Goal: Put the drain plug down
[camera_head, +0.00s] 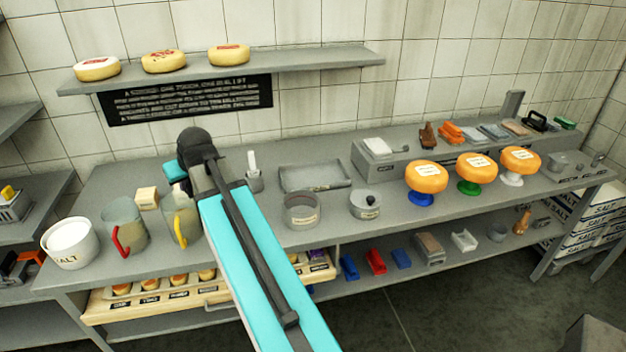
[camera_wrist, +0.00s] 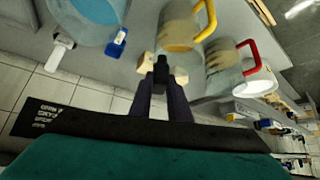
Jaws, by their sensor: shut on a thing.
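My gripper (camera_wrist: 161,80) shows in the wrist view, its two dark fingers shut on a small dark piece, the drain plug (camera_wrist: 160,70). The plug's shape is hard to make out against the fingers. A cream block (camera_wrist: 147,68) shows behind the fingertips, partly hidden by them; in the head view the block (camera_head: 147,198) sits on the grey worktop (camera_head: 330,236) behind the jugs. In the head view my dark wrist and teal arm hide the fingers and the plug. I cannot tell the plug's exact height above the worktop.
A yellow-handled jug (camera_head: 182,226), a red-handled jug (camera_head: 124,226) and a white salt tub (camera_head: 70,243) stand close on the left. A grey tray (camera_head: 315,177), a round mould (camera_head: 301,211) and a lidded pot (camera_head: 366,205) stand right. A wall shelf (camera_head: 300,60) hangs above.

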